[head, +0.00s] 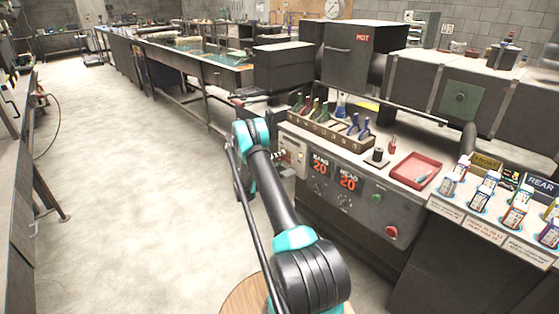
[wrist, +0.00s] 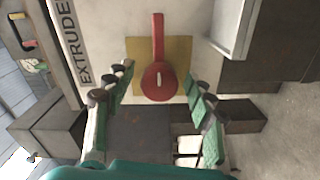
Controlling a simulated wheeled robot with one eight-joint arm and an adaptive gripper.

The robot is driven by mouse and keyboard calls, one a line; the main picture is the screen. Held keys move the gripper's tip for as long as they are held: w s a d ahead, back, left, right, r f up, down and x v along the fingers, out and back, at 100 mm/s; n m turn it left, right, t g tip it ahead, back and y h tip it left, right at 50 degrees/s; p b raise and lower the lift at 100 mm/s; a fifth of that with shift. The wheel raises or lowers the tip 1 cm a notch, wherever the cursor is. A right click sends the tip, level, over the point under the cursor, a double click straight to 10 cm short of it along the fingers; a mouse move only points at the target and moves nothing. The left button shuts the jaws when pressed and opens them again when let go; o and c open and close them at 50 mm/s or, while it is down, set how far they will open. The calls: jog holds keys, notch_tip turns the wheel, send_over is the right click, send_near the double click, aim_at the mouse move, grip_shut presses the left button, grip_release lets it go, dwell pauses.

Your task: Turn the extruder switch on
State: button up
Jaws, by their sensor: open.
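The extruder switch (wrist: 158,82) is a red rotary handle with a round hub on a yellow plate (wrist: 180,53). Its lever points to the top of the wrist view, parallel to the label EXTRUDER (wrist: 72,42). My gripper (wrist: 159,86) is open, with green-padded fingers on either side of the hub. Nothing is between the pads in a grip, and I cannot tell how near the fingertips are to the panel. In the head view the pale switch box (head: 294,148) stands at the machine's left end, partly behind my arm. My gripper is mostly hidden there.
The grey machine front (head: 345,210) has two displays reading 20, a green button and a red knob (head: 391,232). A tool rack (head: 330,125) and a red tray (head: 415,170) are on top. A grey box edge (wrist: 235,28) lies right of the switch. Floor at left is clear.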

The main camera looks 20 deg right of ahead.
jog(key=shift+a, duration=0.1)
jog(key=v, duration=1.1)
jog(key=shift+s+a, duration=0.15)
jog(key=shift+a, duration=0.25)
jog(key=shift+r, duration=0.1)
jog(key=s+r+g+y, duration=0.2)
jog(key=s+r+y, duration=0.6)
jog(key=s+r, duration=0.75)
jog(key=s+a+y, duration=0.3)
jog(key=s+a, duration=0.1)
jog(key=s, duration=0.6)
jog(key=s+a+y, duration=0.3)
jog(key=s+a, duration=0.2)
jog(key=s, duration=0.6)
jog(key=s+a+f+m+y, duration=0.1)
jog(key=s+a+y, duration=0.2)
jog(key=s, duration=0.8)
jog(key=shift+a, duration=0.7)
